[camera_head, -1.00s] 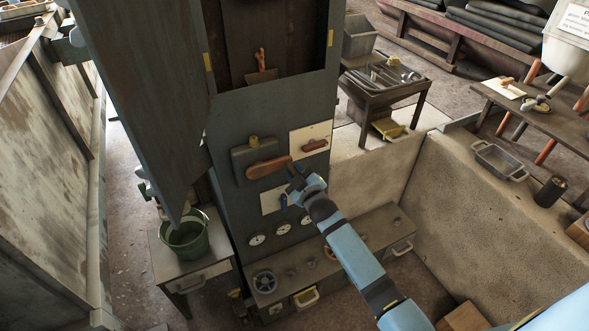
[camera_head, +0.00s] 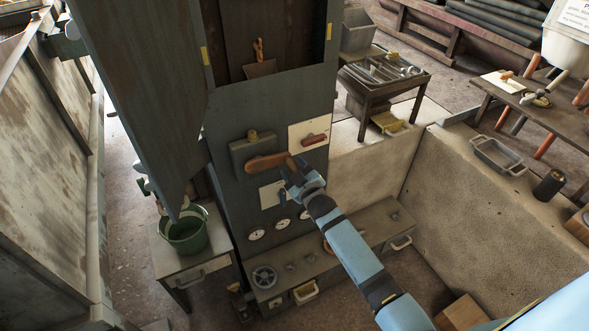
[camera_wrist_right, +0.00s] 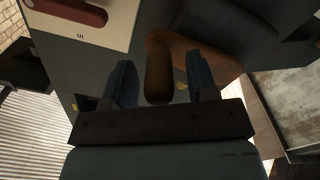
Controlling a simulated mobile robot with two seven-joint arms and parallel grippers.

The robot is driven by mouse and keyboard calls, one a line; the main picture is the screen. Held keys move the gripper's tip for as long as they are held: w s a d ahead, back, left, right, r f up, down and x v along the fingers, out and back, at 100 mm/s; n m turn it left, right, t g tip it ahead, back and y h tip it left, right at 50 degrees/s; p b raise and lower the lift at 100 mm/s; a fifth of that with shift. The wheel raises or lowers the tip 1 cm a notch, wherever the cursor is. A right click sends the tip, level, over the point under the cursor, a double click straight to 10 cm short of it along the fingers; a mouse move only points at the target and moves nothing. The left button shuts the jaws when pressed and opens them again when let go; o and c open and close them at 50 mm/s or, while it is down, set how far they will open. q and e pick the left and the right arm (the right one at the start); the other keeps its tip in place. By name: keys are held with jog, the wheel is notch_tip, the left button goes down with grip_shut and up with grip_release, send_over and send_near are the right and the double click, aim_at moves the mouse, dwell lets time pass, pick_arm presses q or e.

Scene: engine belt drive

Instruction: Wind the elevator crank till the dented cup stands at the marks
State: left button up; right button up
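The crank (camera_head: 266,162) is a reddish-brown arm on a dark box on the elevator's front. It lies nearly level, with its grip end to the right. My right gripper (camera_head: 292,175) is at that end. In the right wrist view the brown grip (camera_wrist_right: 158,72) stands between the two blue fingers of my open right gripper (camera_wrist_right: 160,85), with gaps visible on both sides. In the elevator window a small brownish piece (camera_head: 260,68) shows; I cannot tell whether it is the dented cup. Yellow marks (camera_head: 205,54) flank the window. My left gripper is not in view.
A red handle on a pale plate (camera_head: 309,136) sits close right of the crank. Dials (camera_head: 256,234) and a bench with a handwheel (camera_head: 264,277) lie below. A green bucket (camera_head: 187,233) stands on the left table. A low wall (camera_head: 480,220) is at right.

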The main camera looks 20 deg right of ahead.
jog(key=s, duration=1.3)
jog(key=shift+s+d, duration=0.2)
jog(key=shift+s, duration=0.2)
jog(key=s+a+f+m+g+y, duration=0.1)
jog(key=s+a+f+m+g, duration=0.2)
jog(key=s, duration=0.5)
jog(key=s+a+f+m+g+y, duration=0.1)
jog(key=s+a+f+g, duration=0.3)
jog(key=s, duration=0.4)
jog(key=w+d+r+m+t+h+p, duration=0.15)
jog(key=w+d+r+t, duration=0.25)
jog(key=w, duration=0.5)
jog(key=w+d+r+m+t+h, duration=0.1)
jog(key=w+d+r+m+t, duration=0.2)
jog(key=w, duration=0.5)
jog(key=shift+n+y, duration=0.25)
jog(key=shift+n, duration=0.5)
jog(key=w, duration=1.3)
jog(key=shift+w+a+r, duration=0.1)
jog(key=shift+a+r, duration=0.1)
jog(key=shift+r, duration=0.05)
grip_shut()
